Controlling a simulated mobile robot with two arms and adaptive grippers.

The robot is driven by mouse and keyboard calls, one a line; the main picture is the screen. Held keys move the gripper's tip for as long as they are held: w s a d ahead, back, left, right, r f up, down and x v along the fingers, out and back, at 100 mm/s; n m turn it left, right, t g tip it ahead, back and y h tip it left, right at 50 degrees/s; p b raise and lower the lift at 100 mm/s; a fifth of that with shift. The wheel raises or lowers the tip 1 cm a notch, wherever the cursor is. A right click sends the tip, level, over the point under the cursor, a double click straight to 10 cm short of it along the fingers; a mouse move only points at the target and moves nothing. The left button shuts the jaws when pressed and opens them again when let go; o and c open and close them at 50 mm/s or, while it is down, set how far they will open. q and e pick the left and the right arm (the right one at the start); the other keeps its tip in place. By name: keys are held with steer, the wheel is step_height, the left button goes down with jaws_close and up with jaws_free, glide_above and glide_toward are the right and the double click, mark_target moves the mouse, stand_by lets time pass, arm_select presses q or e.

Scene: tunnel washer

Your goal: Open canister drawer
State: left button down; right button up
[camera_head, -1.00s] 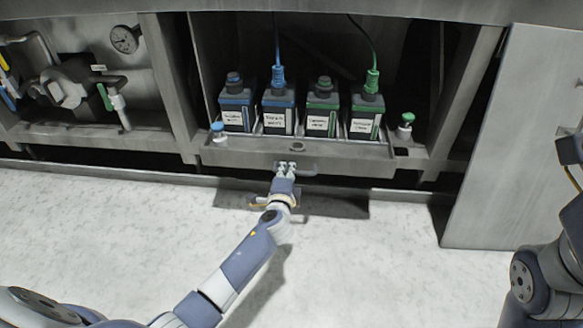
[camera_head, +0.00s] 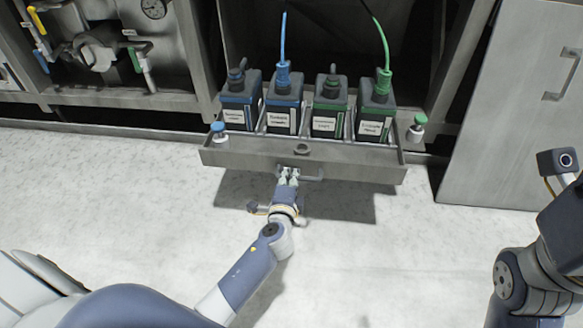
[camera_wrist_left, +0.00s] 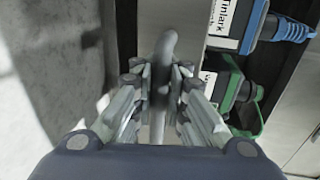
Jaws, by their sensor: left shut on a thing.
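The canister drawer (camera_head: 240,158) is a grey metal tray that stands out from the machine over the floor. It carries two blue canisters (camera_head: 239,100) and two green canisters (camera_head: 330,107) in a row. My left gripper (camera_head: 288,173) is at the drawer's front, shut on its bar handle (camera_head: 313,174). In the left wrist view the fingers (camera_wrist_left: 160,85) close around the grey handle bar (camera_wrist_left: 165,50), and canister labels show to the right. Of my right arm, a dark part shows at the right edge; its gripper fingers are not visible.
A blue hose (camera_head: 283,38) and a green hose (camera_head: 381,40) run up from two canisters. A blue cap (camera_head: 218,127) and a green cap (camera_head: 418,121) sit at the drawer's sides. A grey door panel (camera_head: 510,120) stands at right. The floor (camera_head: 110,190) before the drawer is clear.

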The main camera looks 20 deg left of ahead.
arm_select(q)
steer(key=shift+s+d, duration=0.15)
steer(key=shift+s, duration=0.2)
steer(key=c, duration=1.6)
jaws_free()
steer(key=shift+r, duration=0.1)
steer(key=shift+s, duration=0.15)
steer(key=v, duration=1.1)
steer(key=shift+s+d, duration=0.2)
steer(key=shift+s, duration=0.15)
